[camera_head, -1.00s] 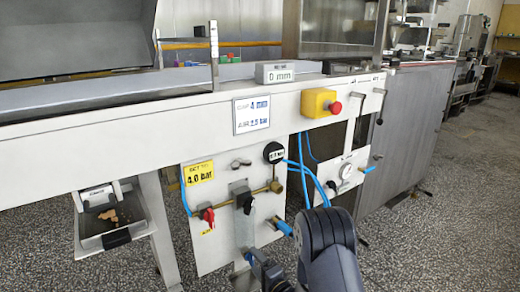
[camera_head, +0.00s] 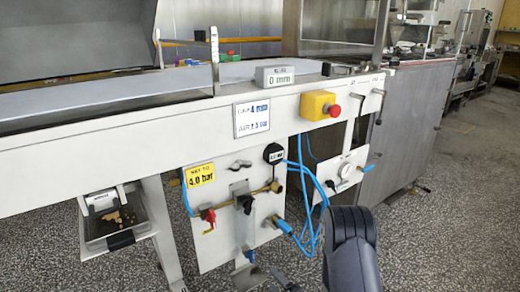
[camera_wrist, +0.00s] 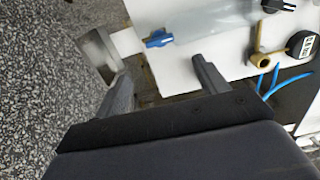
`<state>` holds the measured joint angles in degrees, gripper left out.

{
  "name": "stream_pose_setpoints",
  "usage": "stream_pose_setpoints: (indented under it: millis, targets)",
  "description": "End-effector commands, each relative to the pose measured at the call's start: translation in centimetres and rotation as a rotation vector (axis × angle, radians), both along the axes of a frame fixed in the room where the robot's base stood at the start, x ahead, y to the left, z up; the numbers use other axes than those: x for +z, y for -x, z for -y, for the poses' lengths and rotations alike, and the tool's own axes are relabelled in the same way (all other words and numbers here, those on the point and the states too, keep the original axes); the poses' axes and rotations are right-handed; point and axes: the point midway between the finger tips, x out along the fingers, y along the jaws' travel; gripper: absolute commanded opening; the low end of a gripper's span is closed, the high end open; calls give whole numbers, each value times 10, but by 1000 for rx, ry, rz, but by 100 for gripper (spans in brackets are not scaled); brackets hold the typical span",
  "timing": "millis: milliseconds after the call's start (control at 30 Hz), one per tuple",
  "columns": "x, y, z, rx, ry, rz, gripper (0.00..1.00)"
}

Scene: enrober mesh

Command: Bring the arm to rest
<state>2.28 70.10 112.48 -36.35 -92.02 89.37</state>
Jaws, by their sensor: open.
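My gripper (camera_wrist: 163,70) is open, its two grey fingers apart with nothing between them in the wrist view. It hangs in front of the lower white panel (camera_wrist: 225,60), which shows tilted there. A blue-handled valve (camera_wrist: 159,39) lies just beyond the fingertips. In the head view a dark rounded part of my arm stands at the bottom, right of centre.
The white machine frame (camera_head: 165,125) carries a yellow box with a red button (camera_head: 320,105). The valve panel (camera_head: 215,240) has a red handle (camera_head: 208,216), a black gauge (camera_head: 273,153) and loose blue hoses (camera_head: 303,205). A crumb tray (camera_head: 110,247) hangs at left. Speckled floor (camera_head: 440,240) is clear at right.

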Motion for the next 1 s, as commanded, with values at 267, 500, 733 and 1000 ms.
stream_pose_setpoints:
  millis: [267, 500, 733, 1000]
  targets:
    - [-2, -40, -29, 4, 0, 6, 69]
    - [-2, -80, -56, 3, 0, 6, 69]
    - [1, -86, -58, -1, 128, 86, 69]
    - [2, -86, -59, 0, 314, 214, 69]
